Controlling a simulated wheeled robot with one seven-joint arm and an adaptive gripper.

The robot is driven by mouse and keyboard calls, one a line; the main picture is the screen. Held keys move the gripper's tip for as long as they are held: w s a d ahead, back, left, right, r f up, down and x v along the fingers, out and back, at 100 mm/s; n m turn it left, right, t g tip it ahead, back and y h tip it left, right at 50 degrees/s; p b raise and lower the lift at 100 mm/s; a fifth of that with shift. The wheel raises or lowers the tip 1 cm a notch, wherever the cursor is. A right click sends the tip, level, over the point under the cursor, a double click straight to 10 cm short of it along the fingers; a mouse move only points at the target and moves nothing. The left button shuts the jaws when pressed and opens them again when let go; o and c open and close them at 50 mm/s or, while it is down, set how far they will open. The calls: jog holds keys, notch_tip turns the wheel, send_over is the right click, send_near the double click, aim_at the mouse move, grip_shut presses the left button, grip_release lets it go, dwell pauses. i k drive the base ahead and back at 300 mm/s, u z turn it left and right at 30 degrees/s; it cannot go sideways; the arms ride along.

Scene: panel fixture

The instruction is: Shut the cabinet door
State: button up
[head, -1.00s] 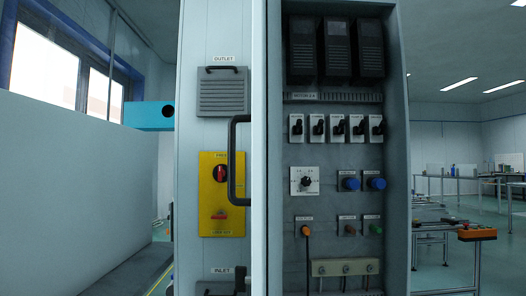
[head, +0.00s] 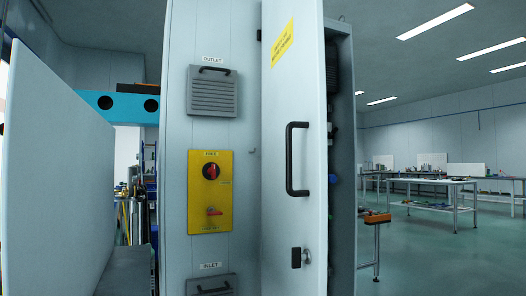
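The cabinet door (head: 292,200) is a pale grey panel with a yellow label (head: 283,42) near its top. A black bar handle (head: 291,160) is on its outer face, and a small black latch (head: 300,257) sits lower down. The door stands ajar: a dark gap with parts of the cabinet interior (head: 333,110) shows past its right edge. Most of the interior is hidden behind the door. The cabinet's pale side wall (head: 175,150) is left of the door. My gripper is not in view.
The side wall carries an outlet grille (head: 212,92), a yellow switch plate (head: 210,218) and an inlet grille (head: 212,285). A large pale panel (head: 55,180) stands at the left. Workbenches (head: 435,182) stand at the back right, with open floor (head: 430,255) before them.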

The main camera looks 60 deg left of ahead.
aim_at(295, 172)
jog(key=u, duration=1.5)
